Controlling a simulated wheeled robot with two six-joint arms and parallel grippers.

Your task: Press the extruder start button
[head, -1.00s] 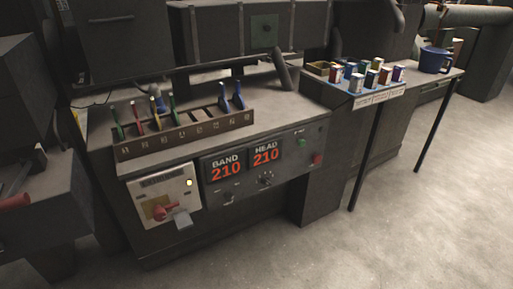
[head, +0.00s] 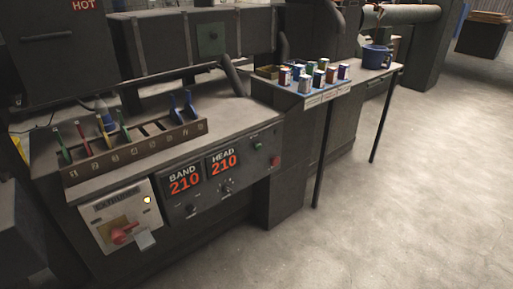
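The extruder's front control panel (head: 215,185) is in the head view, left of the middle. A small green button (head: 258,146) sits near its upper right end, and a red button (head: 275,161) is below and to the right of it. I cannot read which one is labelled start. Two red displays, BAND (head: 184,182) and HEAD (head: 223,163), both read 210. Neither of my grippers is in view.
A slotted rack (head: 135,160) with several coloured tools stands on the machine top. The concrete floor (head: 400,210) in front is clear.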

